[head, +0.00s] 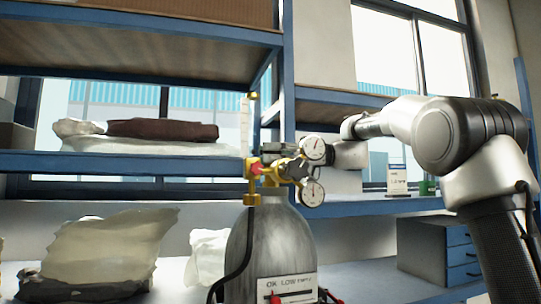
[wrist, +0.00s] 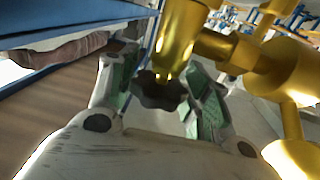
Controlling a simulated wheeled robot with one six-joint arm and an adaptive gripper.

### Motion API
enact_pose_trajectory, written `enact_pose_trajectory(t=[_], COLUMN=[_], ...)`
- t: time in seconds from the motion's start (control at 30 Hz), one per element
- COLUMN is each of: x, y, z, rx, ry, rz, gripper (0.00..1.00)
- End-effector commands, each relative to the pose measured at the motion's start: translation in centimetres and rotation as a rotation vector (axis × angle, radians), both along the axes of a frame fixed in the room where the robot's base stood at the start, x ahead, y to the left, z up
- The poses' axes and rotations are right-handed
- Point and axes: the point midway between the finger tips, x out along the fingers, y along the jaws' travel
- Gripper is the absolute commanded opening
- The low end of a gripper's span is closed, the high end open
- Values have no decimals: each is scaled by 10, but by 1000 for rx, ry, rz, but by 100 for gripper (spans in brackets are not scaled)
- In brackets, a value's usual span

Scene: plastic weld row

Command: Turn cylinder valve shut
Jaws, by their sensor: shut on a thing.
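The grey gas cylinder (head: 270,250) stands upright at the lower middle of the head view, with a label on its front. A brass valve and regulator (head: 287,169) with two round gauges sits on top. In the wrist view, a dark lobed valve knob (wrist: 160,90) sits at the end of a brass stem (wrist: 178,40). My gripper (wrist: 158,84) is shut on this knob, with a green-padded finger on each side of it. In the head view my arm reaches in from the right behind the gauges, which partly hide my gripper.
Blue shelving (head: 120,163) holding bags stands behind and left of the cylinder. A dark hose (head: 240,255) hangs down the cylinder's left side. A blue drawer unit (head: 437,250) stands at the right under a shelf with a small sign (head: 397,180).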

Motion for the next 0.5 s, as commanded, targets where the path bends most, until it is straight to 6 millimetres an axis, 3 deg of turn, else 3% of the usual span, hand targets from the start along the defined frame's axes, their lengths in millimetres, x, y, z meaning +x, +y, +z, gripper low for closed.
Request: enact_pose_trajectory(t=[0.3, 0.5], x=[-2, 0], y=[1, 0], z=[1, 0], rx=[1, 1], ry=[0, 0], rz=[-299, -373], gripper=[25, 25])
